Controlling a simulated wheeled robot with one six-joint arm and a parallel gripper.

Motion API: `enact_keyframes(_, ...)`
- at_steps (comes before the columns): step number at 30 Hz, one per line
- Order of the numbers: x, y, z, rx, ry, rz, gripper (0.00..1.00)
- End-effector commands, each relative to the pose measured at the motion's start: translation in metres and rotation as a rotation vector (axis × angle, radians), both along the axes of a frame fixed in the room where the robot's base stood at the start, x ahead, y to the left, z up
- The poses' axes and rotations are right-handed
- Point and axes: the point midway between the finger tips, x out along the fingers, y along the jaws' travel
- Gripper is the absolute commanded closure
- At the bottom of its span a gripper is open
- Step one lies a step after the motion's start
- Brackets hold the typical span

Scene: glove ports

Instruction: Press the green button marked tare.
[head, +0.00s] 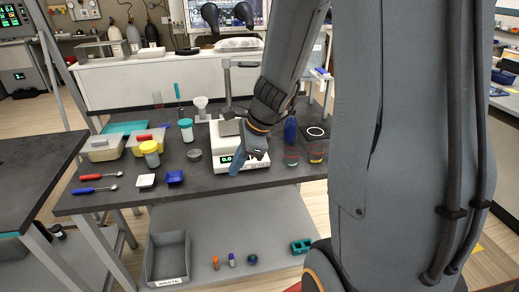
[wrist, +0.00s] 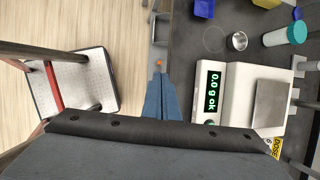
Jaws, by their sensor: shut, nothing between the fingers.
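A white balance (head: 222,132) stands on the dark bench, with a lit green display on its front. In the wrist view the balance (wrist: 240,75) lies right of my gripper, its display reading 0.0 g ok and a grey weighing plate (wrist: 270,105) behind. In the wrist view the fingers (wrist: 158,80) are over the bench's front edge, apart from the display.
A grey bin (head: 168,258) sits on the lower shelf.

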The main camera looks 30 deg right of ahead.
Motion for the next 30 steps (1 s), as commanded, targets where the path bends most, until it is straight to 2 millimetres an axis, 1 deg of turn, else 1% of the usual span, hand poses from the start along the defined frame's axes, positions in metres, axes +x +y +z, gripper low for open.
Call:
enact_keyframes(1,0.016,-0.016,0.009,0.091,0.022,-0.216,1.0)
enact_keyframes(2,0.027,-0.025,0.012,0.153,0.035,-0.35,1.0)
enact_keyframes(3,0.041,-0.038,0.018,0.234,0.05,-0.521,1.0)
enact_keyframes(5,0.06,-0.058,0.026,0.357,0.071,-0.755,1.0)
enact_keyframes(6,0.071,-0.072,0.03,0.433,0.083,-0.893,1.0)
enact_keyframes(9,0.092,-0.105,0.04,0.603,0.104,-1.172,1.0)
enact_keyframes(12,0.105,-0.128,0.046,0.723,0.118,-1.346,1.0)
enact_keyframes(15,0.111,-0.14,0.049,0.786,0.126,-1.433,1.0)
enact_keyframes(18,0.113,-0.144,0.05,0.809,0.128,-1.461,1.0)
enact_keyframes(30,0.113,-0.143,0.047,0.806,0.128,-1.459,1.0)
